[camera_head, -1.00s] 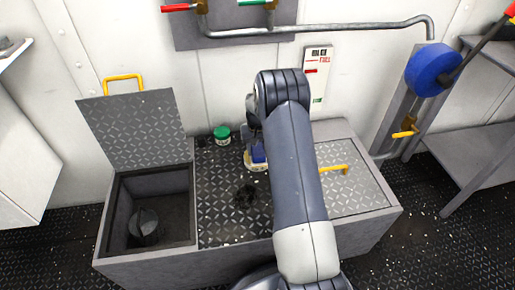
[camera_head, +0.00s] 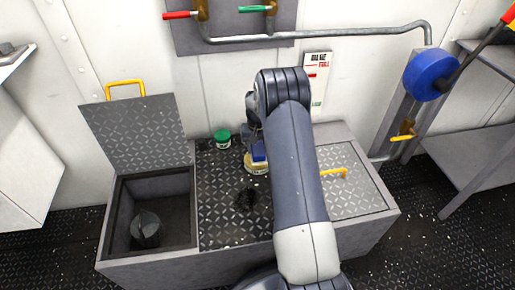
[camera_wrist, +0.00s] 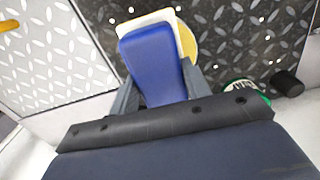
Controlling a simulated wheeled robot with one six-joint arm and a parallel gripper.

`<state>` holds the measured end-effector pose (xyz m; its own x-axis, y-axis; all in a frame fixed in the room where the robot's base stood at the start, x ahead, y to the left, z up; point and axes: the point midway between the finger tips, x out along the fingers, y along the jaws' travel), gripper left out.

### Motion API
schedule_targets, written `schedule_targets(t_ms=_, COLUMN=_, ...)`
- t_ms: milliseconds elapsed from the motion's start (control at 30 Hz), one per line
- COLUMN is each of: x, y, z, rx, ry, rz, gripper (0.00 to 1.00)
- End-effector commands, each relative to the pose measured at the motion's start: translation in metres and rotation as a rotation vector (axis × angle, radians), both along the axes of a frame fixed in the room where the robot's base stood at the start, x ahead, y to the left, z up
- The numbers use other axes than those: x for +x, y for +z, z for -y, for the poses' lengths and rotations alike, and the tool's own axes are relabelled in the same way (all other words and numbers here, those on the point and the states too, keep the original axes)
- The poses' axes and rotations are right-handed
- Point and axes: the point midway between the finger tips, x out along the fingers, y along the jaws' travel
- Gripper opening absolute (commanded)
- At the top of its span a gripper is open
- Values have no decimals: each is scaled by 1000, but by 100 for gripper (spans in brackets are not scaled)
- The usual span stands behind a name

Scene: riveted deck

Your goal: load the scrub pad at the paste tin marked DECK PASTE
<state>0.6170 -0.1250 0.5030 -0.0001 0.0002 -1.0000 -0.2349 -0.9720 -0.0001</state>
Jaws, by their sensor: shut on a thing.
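My gripper (camera_wrist: 155,90) is shut on the blue-handled scrub pad (camera_wrist: 155,55), whose pale pad edge shows around the far end of the handle. The pad's blue handle also shows in the head view (camera_head: 258,152), partly behind my arm. A low, open round tin with yellow contents (camera_wrist: 188,42) lies right under or beside the pad. In the head view the tin (camera_head: 256,168) has a pale label too small to read. I cannot tell whether the pad touches the paste. The pad hides part of the tin.
A green-lidded jar (camera_head: 222,138) stands left of the tin, with a dark cylinder (camera_wrist: 287,83) near it in the wrist view. An open locker bin (camera_head: 150,185) is at left, its lid raised.

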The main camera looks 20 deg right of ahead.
Motion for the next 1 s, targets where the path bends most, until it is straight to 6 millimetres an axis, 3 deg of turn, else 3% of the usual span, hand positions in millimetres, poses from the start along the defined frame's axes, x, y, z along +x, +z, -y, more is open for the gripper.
schedule_targets(t_ms=467, x=0, y=41, z=0, rx=0, ry=0, rz=1, gripper=27)
schedule_targets(t_ms=1000, x=0, y=42, z=0, rx=0, ry=0, rz=0, gripper=27)
